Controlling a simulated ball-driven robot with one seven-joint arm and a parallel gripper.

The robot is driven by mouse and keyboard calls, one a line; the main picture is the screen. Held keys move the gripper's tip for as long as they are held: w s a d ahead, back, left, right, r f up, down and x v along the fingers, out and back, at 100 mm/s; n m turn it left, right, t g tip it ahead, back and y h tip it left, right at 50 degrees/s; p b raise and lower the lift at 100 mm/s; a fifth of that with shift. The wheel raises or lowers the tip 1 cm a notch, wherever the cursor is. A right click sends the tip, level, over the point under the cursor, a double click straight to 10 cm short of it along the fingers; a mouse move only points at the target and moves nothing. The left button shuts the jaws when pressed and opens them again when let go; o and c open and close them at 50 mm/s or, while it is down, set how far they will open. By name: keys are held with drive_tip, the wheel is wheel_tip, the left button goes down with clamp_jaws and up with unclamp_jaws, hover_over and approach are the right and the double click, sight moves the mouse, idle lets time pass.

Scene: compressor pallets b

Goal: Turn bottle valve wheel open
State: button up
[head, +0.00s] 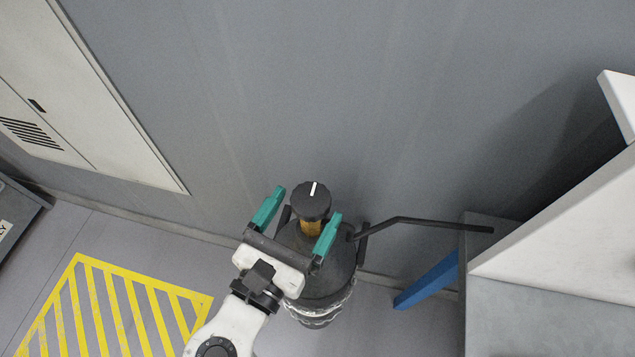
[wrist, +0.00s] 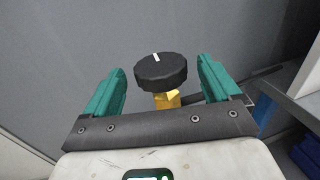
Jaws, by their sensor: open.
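The valve wheel (head: 311,202) is a black round knob with a white mark, on a brass valve (head: 312,227) at the top of a dark grey bottle (head: 325,283). In the wrist view the wheel (wrist: 160,71) shows just beyond and between the fingers, with its white mark near the far edge. My gripper (head: 302,207) is open, one teal finger on each side of the wheel. In the wrist view a gap shows between each finger and the wheel, and my gripper (wrist: 161,85) holds nothing. The lower bottle is partly hidden by my arm.
A thin dark bar (head: 430,223) runs from the bottle's right side to a grey cabinet (head: 545,315). A blue slanted piece (head: 428,281) is beside it. A grey wall (head: 330,90) stands close behind. Yellow floor stripes (head: 110,310) lie on clear floor at left.

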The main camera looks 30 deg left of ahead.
sight(320, 185)
drive_tip(key=shift+w, duration=2.3)
drive_tip(key=c, duration=1)
drive_tip(key=shift+o, duration=0.2)
drive_tip(key=shift+p, duration=0.35)
